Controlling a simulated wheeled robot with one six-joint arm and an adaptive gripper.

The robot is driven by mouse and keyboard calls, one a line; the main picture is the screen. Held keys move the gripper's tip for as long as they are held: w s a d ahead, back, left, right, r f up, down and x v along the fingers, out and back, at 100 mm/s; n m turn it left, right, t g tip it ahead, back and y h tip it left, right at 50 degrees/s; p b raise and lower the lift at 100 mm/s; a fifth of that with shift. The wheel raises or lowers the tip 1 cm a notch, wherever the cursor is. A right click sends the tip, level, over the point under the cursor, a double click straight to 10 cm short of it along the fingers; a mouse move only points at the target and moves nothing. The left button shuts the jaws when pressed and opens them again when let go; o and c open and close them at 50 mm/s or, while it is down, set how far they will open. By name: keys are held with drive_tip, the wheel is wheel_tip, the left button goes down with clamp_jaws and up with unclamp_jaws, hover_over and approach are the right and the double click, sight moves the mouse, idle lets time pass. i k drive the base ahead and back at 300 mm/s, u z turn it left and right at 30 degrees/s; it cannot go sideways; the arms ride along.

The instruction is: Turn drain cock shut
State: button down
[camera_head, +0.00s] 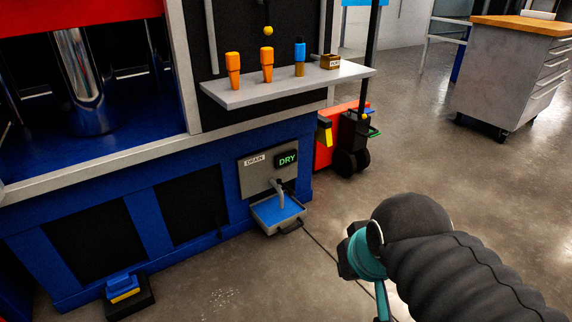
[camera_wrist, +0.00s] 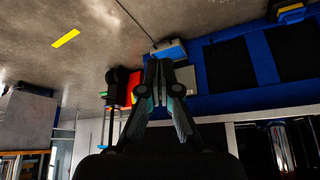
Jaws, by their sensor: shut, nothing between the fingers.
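The drain panel (camera_head: 252,174) is a grey plate low on the blue machine base, with a "DRAIN" label and a green-lit "DRY" display (camera_head: 287,159). A grey drain cock or spout (camera_head: 278,192) sticks out below the display; its handle position is too small to tell. A blue-lined drip tray (camera_head: 262,227) sits under it. In the wrist view, which is upside down, the tray (camera_wrist: 168,51) and panel (camera_wrist: 188,78) lie beyond my gripper (camera_wrist: 158,66), whose fingers are together and empty, partly covering the panel. In the head view my wrist is right of the tray, well apart from it.
A red cart (camera_head: 323,154) stands behind right. A foot pedal (camera_head: 127,297) is lower left. A dark cable crosses the otherwise open floor.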

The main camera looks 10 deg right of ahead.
sight(286, 187)
drive_tip(key=z, duration=0.05)
drive_tip(key=k, duration=0.45)
drive_tip(key=u, duration=0.8)
drive_tip(key=i, duration=1.15)
drive_tip(key=z, duration=0.05)
